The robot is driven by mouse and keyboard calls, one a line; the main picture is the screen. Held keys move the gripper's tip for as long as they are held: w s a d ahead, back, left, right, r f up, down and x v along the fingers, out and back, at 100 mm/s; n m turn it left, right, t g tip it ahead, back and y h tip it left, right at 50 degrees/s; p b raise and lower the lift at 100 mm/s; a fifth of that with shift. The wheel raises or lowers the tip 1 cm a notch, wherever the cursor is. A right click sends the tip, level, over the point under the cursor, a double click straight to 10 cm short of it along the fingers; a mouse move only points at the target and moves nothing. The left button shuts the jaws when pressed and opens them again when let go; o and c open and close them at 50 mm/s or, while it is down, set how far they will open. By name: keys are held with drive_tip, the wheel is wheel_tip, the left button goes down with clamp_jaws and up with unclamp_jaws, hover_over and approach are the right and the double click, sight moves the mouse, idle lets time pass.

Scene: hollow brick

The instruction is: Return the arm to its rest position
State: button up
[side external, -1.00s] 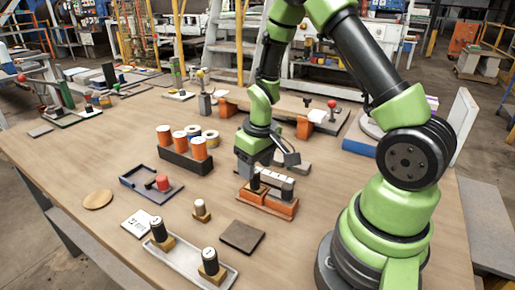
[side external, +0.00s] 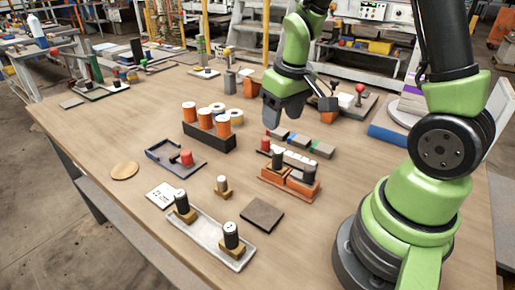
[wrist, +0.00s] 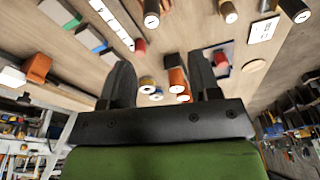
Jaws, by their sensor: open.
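My gripper (side external: 272,115) is raised above the table, behind and above the orange hollow brick (side external: 289,189), and well apart from it. In the wrist view its two dark fingers (wrist: 160,80) are spread with nothing held between them. The orange brick sits on the table with dark cylinders (side external: 308,173) standing at it and a white segmented strip (side external: 298,160) beside them. The strip also shows in the wrist view (wrist: 112,22). The inside of the brick is mostly hidden.
Orange rolls stand in a black rack (side external: 208,136) left of my gripper. A blue-edged tray (side external: 172,160), a white tray with capped cylinders (side external: 208,238) and a brown square pad (side external: 262,215) lie nearer. Colored blocks (side external: 300,140) lie behind the brick. Bare table lies at left.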

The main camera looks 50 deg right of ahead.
drive_tip(key=s+a+r+t+y, duration=0.1)
drive_tip(key=s+a+r+t, duration=0.1)
drive_tip(key=s+a+r, duration=0.3)
drive_tip(key=s+a+r+m+t+y, duration=0.1)
drive_tip(key=s+a+r+t, duration=0.2)
drive_tip(key=s+a+r, duration=0.2)
drive_tip(key=v, duration=0.5)
drive_tip(key=shift+w+a+r, duration=0.25)
drive_tip(key=shift+a+r, duration=0.05)
drive_tip(key=shift+a, duration=0.05)
drive_tip(key=shift+c, duration=0.2)
idle(0.4)
